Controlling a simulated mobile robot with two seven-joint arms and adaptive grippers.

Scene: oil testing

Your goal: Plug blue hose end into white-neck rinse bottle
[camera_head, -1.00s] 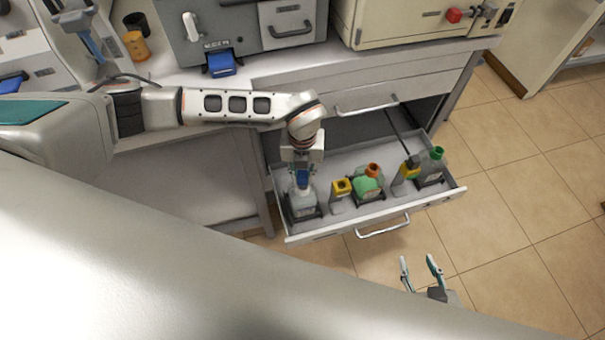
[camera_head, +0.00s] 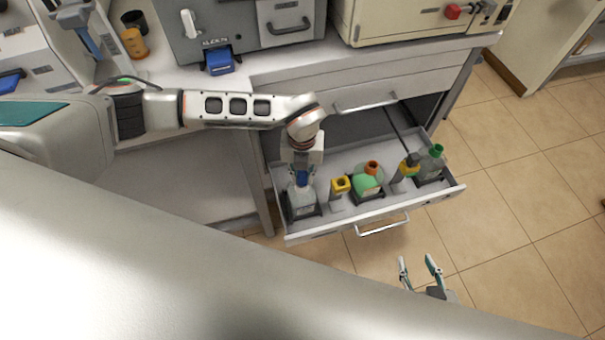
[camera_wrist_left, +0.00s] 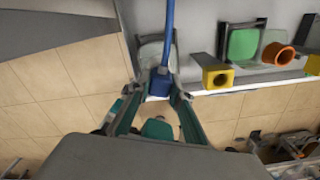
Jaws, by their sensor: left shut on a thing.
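My left gripper (camera_head: 303,172) is over the left end of the open drawer and is shut on the blue hose end (camera_head: 303,180). The blue hose end also shows between my fingers in the left wrist view (camera_wrist_left: 160,84), with the blue hose (camera_wrist_left: 168,35) running up from it. A pale rinse bottle (camera_head: 302,204) stands right beneath it in the left holder. The bottle's neck is hidden by the hose end and gripper, so I cannot tell whether the end is seated in it. My right gripper (camera_head: 420,275) is open and empty, in front of the drawer.
The drawer (camera_head: 335,233) also holds an orange-neck bottle with green liquid (camera_head: 368,184), a green-neck bottle (camera_head: 432,168) and yellow-topped holders (camera_head: 341,186). A drawer handle (camera_head: 383,225) sticks out in front. Grey and cream machines stand on the counter behind. The tiled floor to the right is clear.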

